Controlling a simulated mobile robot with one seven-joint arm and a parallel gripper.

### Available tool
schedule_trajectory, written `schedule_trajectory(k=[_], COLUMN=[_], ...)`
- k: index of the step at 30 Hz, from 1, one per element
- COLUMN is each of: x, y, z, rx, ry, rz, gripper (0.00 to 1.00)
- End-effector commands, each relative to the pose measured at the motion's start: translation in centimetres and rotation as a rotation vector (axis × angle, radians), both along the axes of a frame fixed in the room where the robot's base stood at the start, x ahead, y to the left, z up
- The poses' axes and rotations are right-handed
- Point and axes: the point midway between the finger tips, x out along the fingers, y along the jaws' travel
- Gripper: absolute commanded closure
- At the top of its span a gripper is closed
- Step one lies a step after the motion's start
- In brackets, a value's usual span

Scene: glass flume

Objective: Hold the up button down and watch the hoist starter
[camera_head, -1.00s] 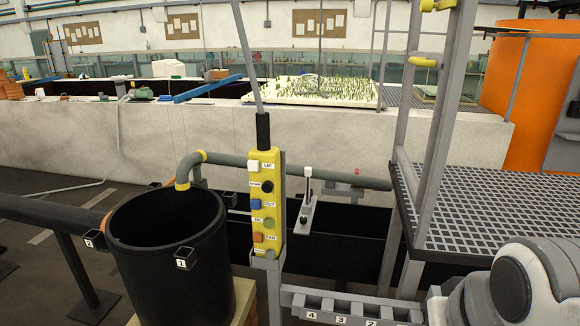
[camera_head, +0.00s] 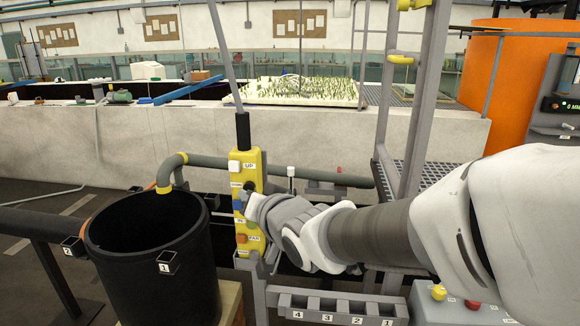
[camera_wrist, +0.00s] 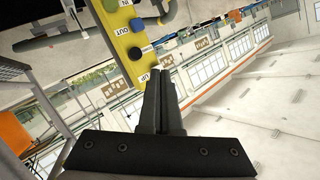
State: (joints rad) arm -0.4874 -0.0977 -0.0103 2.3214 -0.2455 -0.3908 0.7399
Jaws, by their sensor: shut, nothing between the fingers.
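The yellow pendant (camera_head: 247,218) hangs upright on its cable, with several buttons down its face. The white up button (camera_head: 234,166) is at its top, beside the UP label. In the wrist view the pendant (camera_wrist: 122,28) runs from upper left toward the fingertips, and the white up button (camera_wrist: 167,61) shows just beyond them. My gripper (camera_wrist: 160,74) is shut and empty, close to the pendant's UP end. In the head view my gripper (camera_head: 248,188) partly covers the pendant's middle, below the up button. I cannot tell whether it touches. I cannot identify the hoist starter.
A black bin (camera_head: 150,255) stands left of the pendant. A numbered grey rack (camera_head: 340,306) is below my arm. A grey ladder (camera_head: 415,110) and an orange tank (camera_head: 515,75) are at the right.

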Motion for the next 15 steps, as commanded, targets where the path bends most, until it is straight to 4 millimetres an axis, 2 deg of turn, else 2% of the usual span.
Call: schedule_trajectory(k=[1, 3, 6, 15], x=[0.0, -0.2, -0.4, -0.5], y=[1.9, 3.7, 5.3, 5.9], z=[-0.2, 0.1, 0.3, 0.5], rx=[0.040, 0.092, 0.138, 0.160], ry=[-0.009, -0.024, -0.036, -0.040], rz=[0.036, 0.071, 0.105, 0.117], gripper=[1.00, 1.00, 1.00, 1.00])
